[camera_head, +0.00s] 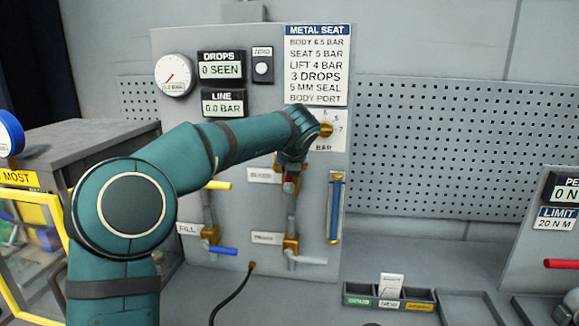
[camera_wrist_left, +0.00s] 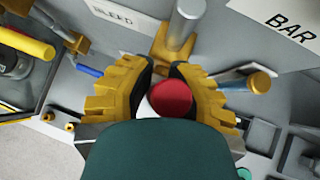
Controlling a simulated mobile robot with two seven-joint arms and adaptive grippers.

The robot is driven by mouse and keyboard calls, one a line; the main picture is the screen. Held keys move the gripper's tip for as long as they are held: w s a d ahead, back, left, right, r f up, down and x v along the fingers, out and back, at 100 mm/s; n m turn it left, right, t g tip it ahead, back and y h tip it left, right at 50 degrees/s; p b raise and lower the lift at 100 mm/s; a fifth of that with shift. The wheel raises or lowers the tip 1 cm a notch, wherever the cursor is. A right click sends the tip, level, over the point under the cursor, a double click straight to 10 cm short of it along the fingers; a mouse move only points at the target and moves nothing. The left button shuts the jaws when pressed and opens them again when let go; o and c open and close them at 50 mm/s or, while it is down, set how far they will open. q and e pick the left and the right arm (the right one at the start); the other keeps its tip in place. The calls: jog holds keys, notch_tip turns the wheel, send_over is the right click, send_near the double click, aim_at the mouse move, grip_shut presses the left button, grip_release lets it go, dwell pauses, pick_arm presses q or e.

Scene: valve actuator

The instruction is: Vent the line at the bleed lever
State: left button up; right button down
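The bleed lever with its red grip (camera_head: 289,186) sits at the valve beside the BLEED label (camera_head: 264,176), largely hidden by my left wrist in the head view. In the left wrist view the red end of the lever (camera_wrist_left: 171,97) points toward the camera. My left gripper (camera_wrist_left: 165,72) has its two yellow fingers on either side of it, pads close against it, and looks shut on it. The LINE display (camera_head: 223,105) reads 0.0 BAR. The round gauge (camera_head: 174,75) has a red needle. My right gripper is not in view.
Close by are a yellow lever (camera_head: 218,185), a blue lever (camera_head: 222,250), a grey lever (camera_head: 306,260) and a vertical blue tube (camera_head: 336,208). A brass port (camera_head: 326,129) is near my wrist. A compartment tray (camera_head: 360,299) stands on the bench below.

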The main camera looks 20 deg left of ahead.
pick_arm(q)
jog(key=o, duration=0.4)
jog(key=shift+s+a, duration=0.1)
jog(key=shift+s, duration=0.15)
jog(key=shift+o, duration=0.2)
jog(key=shift+w, duration=0.1)
jog(key=shift+d+r, duration=0.2)
jog(key=shift+r, duration=0.1)
jog(key=v, duration=1.1)
jog(key=shift+s, duration=0.3)
